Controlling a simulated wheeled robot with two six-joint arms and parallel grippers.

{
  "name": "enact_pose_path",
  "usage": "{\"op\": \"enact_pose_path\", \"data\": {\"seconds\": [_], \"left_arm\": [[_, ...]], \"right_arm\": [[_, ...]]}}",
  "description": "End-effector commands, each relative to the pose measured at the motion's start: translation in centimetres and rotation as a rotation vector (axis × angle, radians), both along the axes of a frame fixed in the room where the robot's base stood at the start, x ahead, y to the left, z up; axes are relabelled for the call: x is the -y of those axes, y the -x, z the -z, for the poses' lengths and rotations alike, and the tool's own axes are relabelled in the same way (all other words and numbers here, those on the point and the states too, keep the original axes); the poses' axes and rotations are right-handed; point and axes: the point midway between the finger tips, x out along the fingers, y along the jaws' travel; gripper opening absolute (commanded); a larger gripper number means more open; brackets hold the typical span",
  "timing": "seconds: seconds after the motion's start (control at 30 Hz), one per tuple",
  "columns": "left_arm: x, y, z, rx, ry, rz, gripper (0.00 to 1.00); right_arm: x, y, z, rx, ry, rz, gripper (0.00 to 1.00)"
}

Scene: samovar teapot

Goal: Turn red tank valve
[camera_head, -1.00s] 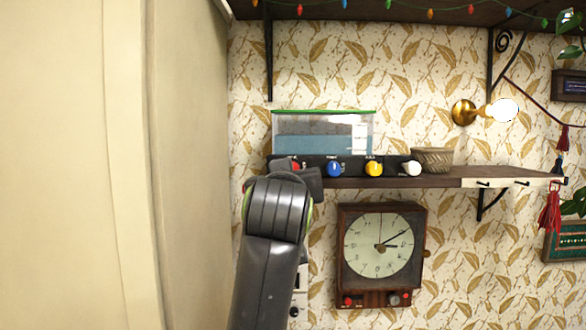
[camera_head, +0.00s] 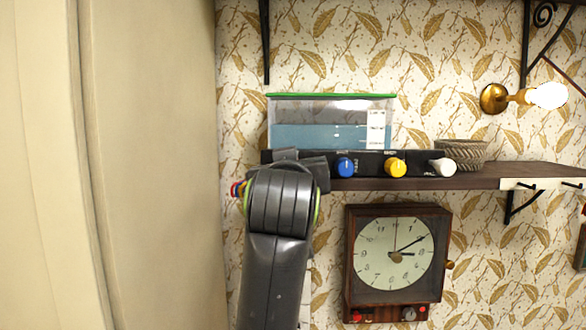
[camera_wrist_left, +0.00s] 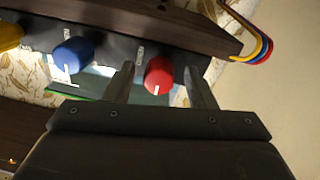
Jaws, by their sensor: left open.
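The red valve (camera_wrist_left: 159,76) is a round knob with a white mark on the black panel (camera_head: 370,163) below the tank. In the left wrist view it sits between the open fingers of my left gripper (camera_wrist_left: 160,85). I cannot tell whether either finger touches it. In the head view my left arm hides the red valve, and the gripper (camera_head: 298,165) reaches the panel's left end. The clear tank (camera_head: 300,137) with a green rim and blue liquid stands on the shelf. My right gripper is not in view.
The blue knob (camera_head: 346,167), yellow knob (camera_head: 395,167) and white knob (camera_head: 443,167) line the panel to the right. A woven bowl (camera_head: 472,153) stands on the shelf (camera_head: 510,174). A wooden clock (camera_head: 396,255) hangs below. A lit bulb (camera_head: 545,95) is at upper right.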

Motion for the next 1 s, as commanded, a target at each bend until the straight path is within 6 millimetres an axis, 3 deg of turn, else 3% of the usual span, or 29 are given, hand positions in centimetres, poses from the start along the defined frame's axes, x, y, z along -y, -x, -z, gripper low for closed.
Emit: {"op": "enact_pose_path", "data": {"seconds": [0.17,0.5,0.77,1.0], "left_arm": [[0.0,-0.01,0.01,0.0,0.0,0.0,0.49],[0.01,-0.03,0.02,0.0,0.0,0.0,0.06],[0.0,-0.04,0.05,-0.001,-0.026,0.0,0.06],[0.03,-0.03,0.07,0.0,-0.147,0.0,0.06]], "right_arm": [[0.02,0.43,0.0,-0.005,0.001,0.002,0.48],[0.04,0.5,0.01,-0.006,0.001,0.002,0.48],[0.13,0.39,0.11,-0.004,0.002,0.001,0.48],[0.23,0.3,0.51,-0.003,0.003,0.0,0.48]]}}
